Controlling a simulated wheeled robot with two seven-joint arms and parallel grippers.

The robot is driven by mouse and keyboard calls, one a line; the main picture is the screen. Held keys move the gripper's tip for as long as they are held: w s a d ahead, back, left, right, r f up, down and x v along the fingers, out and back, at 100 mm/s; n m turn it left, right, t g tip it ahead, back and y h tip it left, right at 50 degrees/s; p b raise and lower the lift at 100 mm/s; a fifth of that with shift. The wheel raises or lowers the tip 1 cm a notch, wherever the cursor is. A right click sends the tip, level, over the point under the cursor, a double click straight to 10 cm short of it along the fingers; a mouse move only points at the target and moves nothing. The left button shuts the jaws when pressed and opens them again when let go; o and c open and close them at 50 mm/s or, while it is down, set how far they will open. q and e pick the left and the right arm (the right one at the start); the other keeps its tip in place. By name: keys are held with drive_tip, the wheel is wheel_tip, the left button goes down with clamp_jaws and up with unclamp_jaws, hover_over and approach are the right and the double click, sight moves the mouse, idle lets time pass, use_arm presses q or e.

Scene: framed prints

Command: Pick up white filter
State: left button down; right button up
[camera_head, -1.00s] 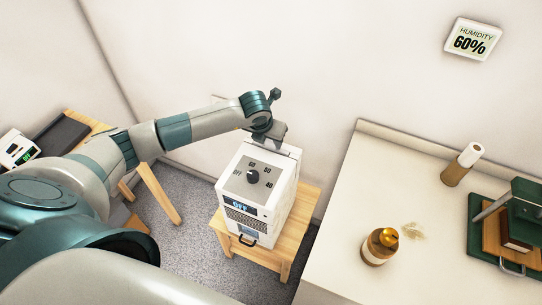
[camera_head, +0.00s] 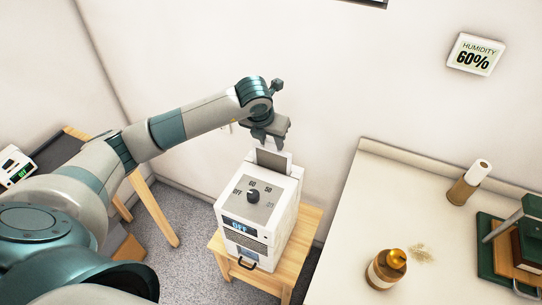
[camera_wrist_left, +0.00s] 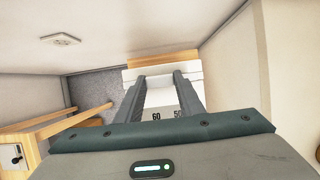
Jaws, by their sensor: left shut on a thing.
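A white box-shaped humidifier (camera_head: 258,222) with a dark dial and "OFF" on its display stands on a small wooden stool. My left gripper (camera_head: 270,138) is above its back edge, shut on the filter (camera_head: 272,161), a flat panel that looks grey on its near face in the head view. The filter stands upright at the back of the top; whether its lower edge is still inside the humidifier cannot be told. In the left wrist view, the fingers (camera_wrist_left: 160,90) point down at the white top with its "60" and "50" marks. My right gripper is not in view.
At right, a pale counter (camera_head: 350,215) holds an amber bottle (camera_head: 386,268), a paper-wrapped roll (camera_head: 468,183) and a green press (camera_head: 518,235). A wooden table (camera_head: 75,150) stands at left. A humidity sign (camera_head: 475,55) reads 60% on the wall.

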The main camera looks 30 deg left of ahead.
use_arm(q)
wheel_tip(320, 180, up, 10)
drive_tip(key=b, duration=0.2)
drive_tip(key=shift+b, duration=0.3)
idle(0.3)
